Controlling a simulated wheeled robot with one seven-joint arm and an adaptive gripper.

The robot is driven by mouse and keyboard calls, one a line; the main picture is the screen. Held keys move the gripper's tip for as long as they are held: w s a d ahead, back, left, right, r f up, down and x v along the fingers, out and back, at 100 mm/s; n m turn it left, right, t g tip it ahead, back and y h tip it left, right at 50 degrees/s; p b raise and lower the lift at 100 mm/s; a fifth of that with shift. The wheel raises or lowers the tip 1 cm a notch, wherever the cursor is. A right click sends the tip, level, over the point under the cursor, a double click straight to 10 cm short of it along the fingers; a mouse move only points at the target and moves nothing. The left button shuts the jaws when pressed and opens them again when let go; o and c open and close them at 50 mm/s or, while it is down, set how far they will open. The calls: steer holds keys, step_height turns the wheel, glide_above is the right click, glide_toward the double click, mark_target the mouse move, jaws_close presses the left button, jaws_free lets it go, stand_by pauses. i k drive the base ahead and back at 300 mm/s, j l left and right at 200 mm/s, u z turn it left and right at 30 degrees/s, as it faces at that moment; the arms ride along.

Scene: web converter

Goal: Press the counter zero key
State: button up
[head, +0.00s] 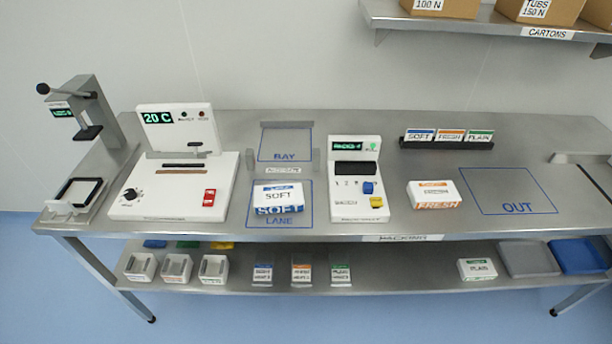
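The white counter unit (345,208) stands on the steel bench, right of the LANE outline. Its upright panel has a small green-lit display (346,146) that seems to read PACKS and a digit, and a green light beside it. A dark window sits below the display. On its sloped front are a raised blue key (368,188) and, nearer the front edge, a yellow key (376,202). The small print is too blurred to tell which key is marked zero. My gripper is not in view.
A SOFT pack (278,196) lies in the LANE outline left of the counter. A FRESH pack (434,194) lies to its right. The white heated machine (175,185), showing 20 C, stands further left. The OUT outline (508,190) is empty. A carton shelf (480,22) overhangs at upper right.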

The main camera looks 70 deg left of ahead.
mark_target(376, 203)
steer(key=u, duration=2.3)
